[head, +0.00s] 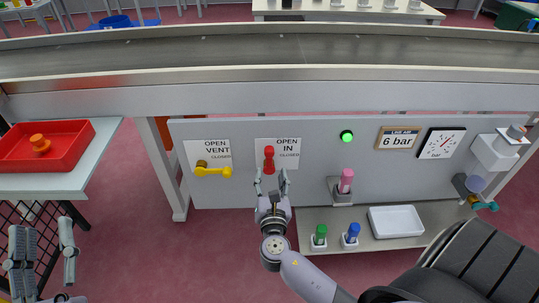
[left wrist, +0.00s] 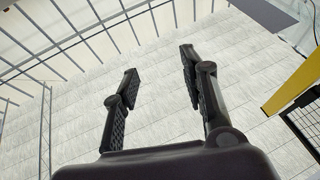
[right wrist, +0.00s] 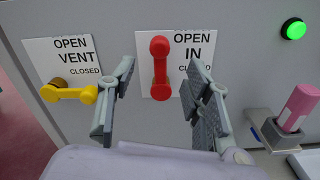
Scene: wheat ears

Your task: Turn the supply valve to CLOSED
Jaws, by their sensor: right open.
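The red valve lever (head: 269,160) is on the plate marked OPEN, IN and CLOSED on the grey panel. It stands upright, along the OPEN side; it also shows in the right wrist view (right wrist: 161,62). My right gripper (head: 271,176) is open just below and in front of the lever, its fingers (right wrist: 157,90) spread to either side of the lever's lower end. Contact cannot be told. My left gripper (head: 45,238) is open and empty at the lower left, far from the panel; its fingers show apart in the left wrist view (left wrist: 158,70).
A yellow vent lever (head: 214,171) lies sideways, left of the red one. A green lamp (head: 347,136), a 6 bar sign (head: 399,138) and a gauge (head: 441,143) are to the right. A pink-capped item (head: 346,181) sits in a holder. A red tray (head: 75,160) is at left.

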